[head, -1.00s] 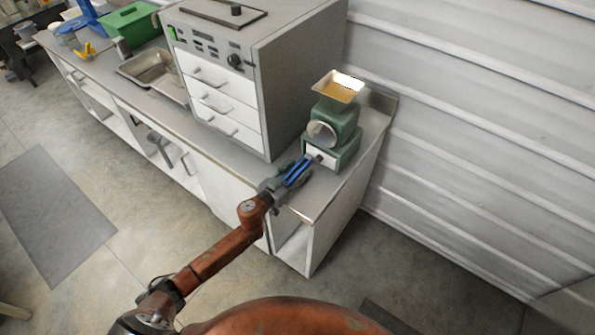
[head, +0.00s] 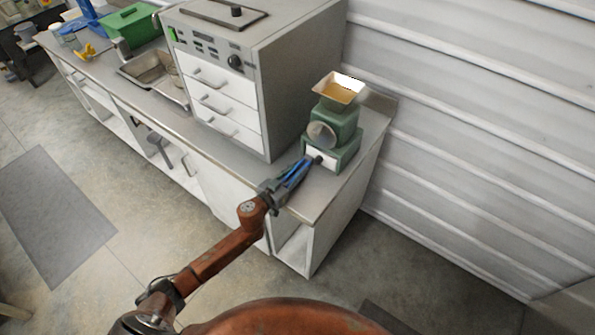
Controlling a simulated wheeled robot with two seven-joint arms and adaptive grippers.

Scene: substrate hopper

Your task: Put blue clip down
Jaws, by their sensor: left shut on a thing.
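The blue clip (head: 297,171) is a slim blue piece at the right end of the counter. My left gripper (head: 289,179) is shut on it, and the fingers partly hide it. The clip points up and right toward the white front of the green hopper machine (head: 341,130). Whether the clip touches the counter or the machine is too small to tell. My right gripper is not in view.
A grey cabinet with white drawers (head: 224,102) stands left of the machine. A metal sink (head: 143,68) and a green box (head: 131,24) are farther left. The bare counter edge (head: 314,205) lies right of my gripper. A ribbed wall is behind.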

